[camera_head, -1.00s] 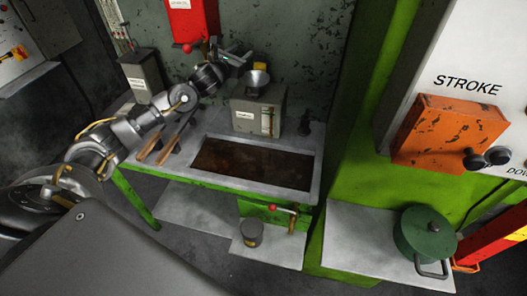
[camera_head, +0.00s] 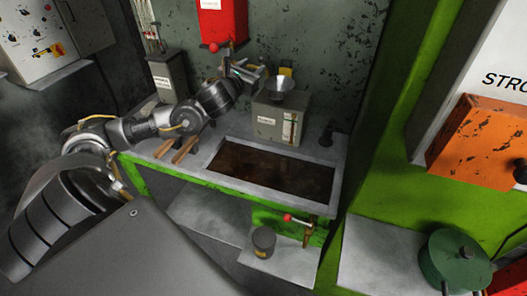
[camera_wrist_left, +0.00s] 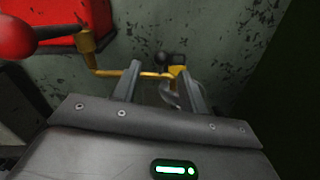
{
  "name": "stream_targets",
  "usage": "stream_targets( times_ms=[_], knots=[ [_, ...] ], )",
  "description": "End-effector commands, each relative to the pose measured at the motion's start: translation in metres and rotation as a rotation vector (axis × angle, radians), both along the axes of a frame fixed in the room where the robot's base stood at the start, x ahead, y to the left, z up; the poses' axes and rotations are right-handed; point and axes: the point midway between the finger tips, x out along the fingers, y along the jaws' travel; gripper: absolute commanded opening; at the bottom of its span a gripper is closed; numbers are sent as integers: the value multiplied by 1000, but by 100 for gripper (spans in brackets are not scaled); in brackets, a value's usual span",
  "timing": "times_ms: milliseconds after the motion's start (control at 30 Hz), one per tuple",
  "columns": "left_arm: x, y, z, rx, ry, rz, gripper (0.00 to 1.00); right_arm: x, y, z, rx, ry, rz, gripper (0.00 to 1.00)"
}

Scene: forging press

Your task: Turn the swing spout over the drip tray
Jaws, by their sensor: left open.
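The swing spout (camera_wrist_left: 145,74) is a thin brass pipe in the left wrist view. It runs right from a brass valve below a red box and ends in a yellow block, which also shows in the head view (camera_head: 286,71). My left gripper (camera_head: 257,72) is open in front of the wall, beside the funnel. In the left wrist view its two fingers (camera_wrist_left: 160,84) point at the spout's right part; I cannot tell whether they touch it. The drip tray appears to be the dark, rectangular sunken basin (camera_head: 222,155) in the bench. My right gripper is out of view.
A grey box (camera_head: 268,123) with a metal funnel (camera_head: 282,86) stands behind the basin, close to my gripper. A red box (camera_head: 222,18) with a red-knobbed lever (camera_head: 213,47) is above. Wooden-handled tools (camera_head: 183,150) lie left of the basin. A green press frame (camera_head: 385,160) borders the right.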

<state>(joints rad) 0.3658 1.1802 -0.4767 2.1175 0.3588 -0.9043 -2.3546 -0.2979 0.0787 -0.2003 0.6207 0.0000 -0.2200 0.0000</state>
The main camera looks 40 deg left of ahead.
Motion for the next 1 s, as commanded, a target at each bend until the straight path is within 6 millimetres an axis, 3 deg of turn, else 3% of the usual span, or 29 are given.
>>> stream_targets(
  times_ms=[467, 1000],
  knots=[
    [-18, -46, -92, -488, 79, 22, 43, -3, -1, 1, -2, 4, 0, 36],
    [-62, -98, -185, -1041, 158, 165, 43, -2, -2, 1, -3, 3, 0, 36]
  ],
)
